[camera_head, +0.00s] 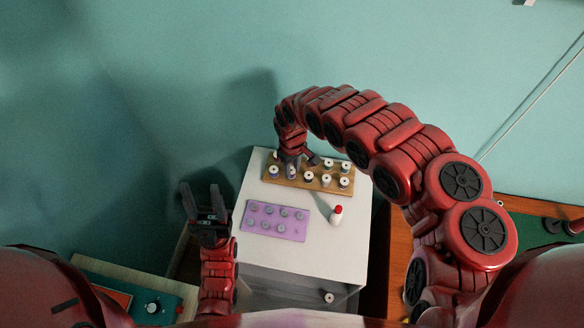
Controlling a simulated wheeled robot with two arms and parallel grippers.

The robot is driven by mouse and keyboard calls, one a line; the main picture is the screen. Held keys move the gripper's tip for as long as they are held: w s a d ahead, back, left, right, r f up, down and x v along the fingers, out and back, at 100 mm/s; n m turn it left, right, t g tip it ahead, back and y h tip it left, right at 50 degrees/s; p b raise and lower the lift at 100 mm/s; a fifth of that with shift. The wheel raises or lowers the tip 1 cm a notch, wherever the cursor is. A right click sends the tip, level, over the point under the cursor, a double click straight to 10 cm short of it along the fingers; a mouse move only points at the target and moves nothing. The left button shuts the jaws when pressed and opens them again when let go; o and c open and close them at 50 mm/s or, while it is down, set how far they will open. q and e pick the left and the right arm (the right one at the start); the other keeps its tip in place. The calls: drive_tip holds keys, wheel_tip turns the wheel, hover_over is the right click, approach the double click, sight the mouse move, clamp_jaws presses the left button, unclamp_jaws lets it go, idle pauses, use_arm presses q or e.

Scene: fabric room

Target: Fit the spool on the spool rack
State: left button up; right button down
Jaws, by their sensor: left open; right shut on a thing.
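The spool rack (312,187) is a wooden board on the white cabinet top, with several pale, dark-centred spools standing on it. My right gripper (291,164) reaches down over the rack's left part and is shut on a spool (292,171). The fingers hide much of this spool. I cannot tell whether it sits on a peg or is held just above the rack. My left gripper (204,190) is open and empty, pointing up, left of the cabinet.
A purple tray (262,231) with several small grey round pieces lies in front of the rack. A white bottle with a red cap (336,215) stands right of it. The white cabinet (350,240) has bare top around these. A wooden table (510,208) is at right.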

drive_tip(key=shift+f+b, duration=0.35)
drive_tip(key=shift+f, duration=0.2)
drive_tip(key=c, duration=0.5)
unclamp_jaws()
drive_tip(key=shift+r, duration=0.1)
wheel_tip(320, 180, up, 8)
drive_tip(key=shift+w+d+r, duration=0.1)
drive_tip(key=shift+w+r, duration=0.05)
drive_tip(key=shift+r, duration=0.05)
wheel_tip(320, 180, up, 9)
drive_tip(key=p, duration=0.6)
